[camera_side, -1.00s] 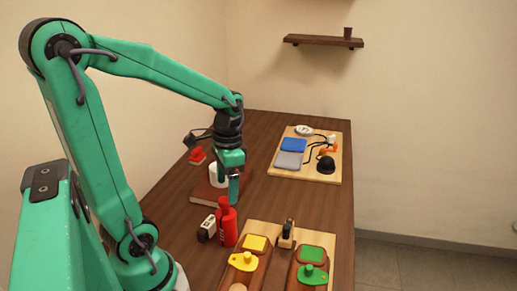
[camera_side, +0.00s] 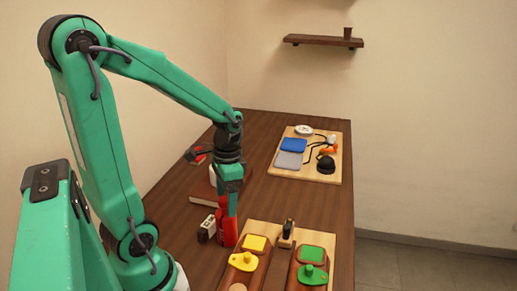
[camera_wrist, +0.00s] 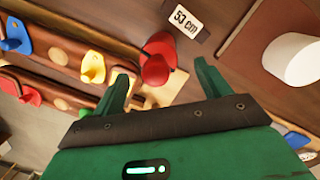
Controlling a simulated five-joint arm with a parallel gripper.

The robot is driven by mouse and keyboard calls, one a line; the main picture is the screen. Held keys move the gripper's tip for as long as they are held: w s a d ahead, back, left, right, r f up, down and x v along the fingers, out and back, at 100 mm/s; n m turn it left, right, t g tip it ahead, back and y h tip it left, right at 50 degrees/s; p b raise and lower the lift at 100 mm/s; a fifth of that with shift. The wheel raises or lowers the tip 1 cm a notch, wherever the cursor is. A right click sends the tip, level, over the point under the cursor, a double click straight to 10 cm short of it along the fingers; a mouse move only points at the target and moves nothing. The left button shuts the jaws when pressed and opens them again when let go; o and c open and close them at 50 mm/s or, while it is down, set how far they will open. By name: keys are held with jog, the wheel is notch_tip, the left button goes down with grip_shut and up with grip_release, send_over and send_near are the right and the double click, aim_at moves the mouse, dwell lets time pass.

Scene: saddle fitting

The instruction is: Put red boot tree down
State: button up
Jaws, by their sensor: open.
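The red boot tree (camera_side: 226,232) stands upright on the dark wooden table, beside the wooden board, in the side view. Its upper part is partly hidden by my gripper (camera_side: 228,207), which is low over it with the fingers at its top. In the wrist view the red boot tree (camera_wrist: 157,62) shows between and beyond the two green fingers of my gripper (camera_wrist: 162,70). The fingers are spread apart, with visible room on both sides of the red shape. Whether either finger touches it cannot be told.
A "53 cm" block (camera_wrist: 186,20) stands close beside the red boot tree. A brown book (camera_side: 202,192) with a white cylinder (camera_wrist: 293,62) lies behind. A second board (camera_side: 290,178) is farther back.

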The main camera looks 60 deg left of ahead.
aim_at(225, 208)
jog(key=shift+s+d+f, duration=0.1)
jog(key=shift+s+f, duration=0.05)
jog(key=shift+f, duration=0.95)
jog(key=shift+s+d+f, duration=0.1)
jog(key=shift+s+f, duration=0.05)
jog(key=shift+f, duration=0.9)
jog(key=c, duration=1.6)
jog(key=shift+r, duration=0.1)
jog(key=shift+r, duration=0.1)
jog(key=shift+r, duration=4.85)
